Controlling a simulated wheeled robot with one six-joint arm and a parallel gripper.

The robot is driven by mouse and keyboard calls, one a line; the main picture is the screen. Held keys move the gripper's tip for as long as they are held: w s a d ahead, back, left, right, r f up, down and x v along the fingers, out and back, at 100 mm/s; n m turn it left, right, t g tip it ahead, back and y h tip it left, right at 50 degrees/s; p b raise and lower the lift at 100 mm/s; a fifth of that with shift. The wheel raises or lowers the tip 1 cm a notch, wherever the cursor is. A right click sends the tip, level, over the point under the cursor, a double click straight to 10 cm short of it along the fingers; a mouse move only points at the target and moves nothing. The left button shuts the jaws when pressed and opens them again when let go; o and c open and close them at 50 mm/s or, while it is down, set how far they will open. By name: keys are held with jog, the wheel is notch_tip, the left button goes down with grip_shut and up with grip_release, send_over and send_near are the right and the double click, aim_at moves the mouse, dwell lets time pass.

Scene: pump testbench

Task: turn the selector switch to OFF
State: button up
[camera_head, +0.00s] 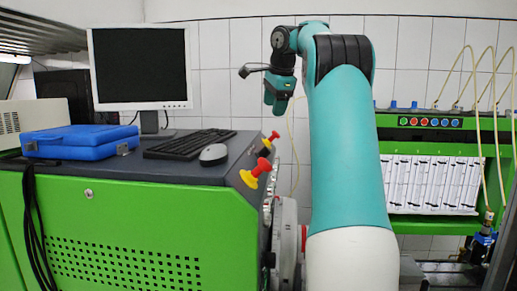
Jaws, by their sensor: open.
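My teal arm rises in front of the camera and bends over at the top. My gripper (252,70) is the small dark part at its far end, high above the bench and left of the wrist. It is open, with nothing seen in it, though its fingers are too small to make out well. Two red-and-yellow knobs stand on the right edge of the green bench, a nearer one (257,173) and a farther one (270,142). My gripper is above them and apart from both. I cannot make out a marked selector switch or an OFF label.
The bench top holds a monitor (140,68), a keyboard (190,143), a mouse (213,154) and a blue case (81,141). A green test panel (398,145) with coloured buttons and hoses stands at the right, partly behind my arm. The space above the knobs looks free.

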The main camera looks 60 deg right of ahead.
aim_at(267, 151)
jog(key=x, duration=1.7)
jog(key=shift+s+d+f, duration=0.1)
jog(key=shift+s+d, duration=0.15)
jog(key=shift+d, duration=0.15)
jog(key=c, duration=0.9)
